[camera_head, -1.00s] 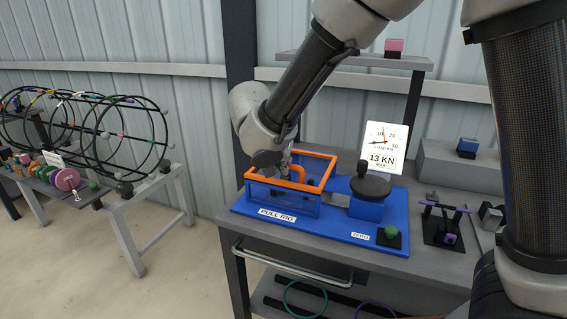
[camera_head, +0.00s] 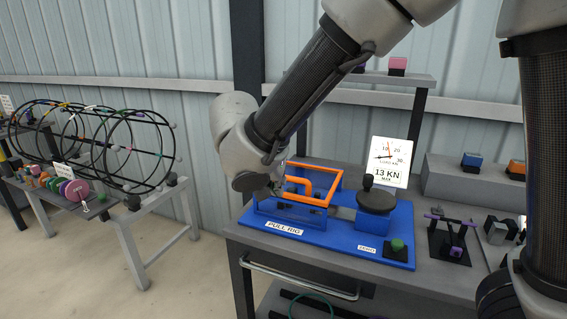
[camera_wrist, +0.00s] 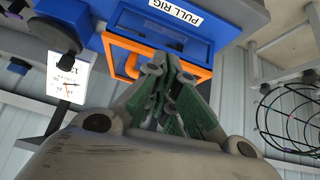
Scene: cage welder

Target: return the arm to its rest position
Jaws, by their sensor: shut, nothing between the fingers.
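My gripper (camera_wrist: 172,88) shows in the wrist view with its green-padded fingers together and nothing between them. In the head view my gripper (camera_head: 277,186) is partly hidden by my own wrist, at the left side of the pull rig's orange frame (camera_head: 322,166). The orange frame also shows in the wrist view (camera_wrist: 190,66), close beyond the fingertips. I cannot tell whether they touch. My arm reaches down from the upper right to the rig.
A black wire cage (camera_head: 100,150) stands on a table at left. Open floor lies between.

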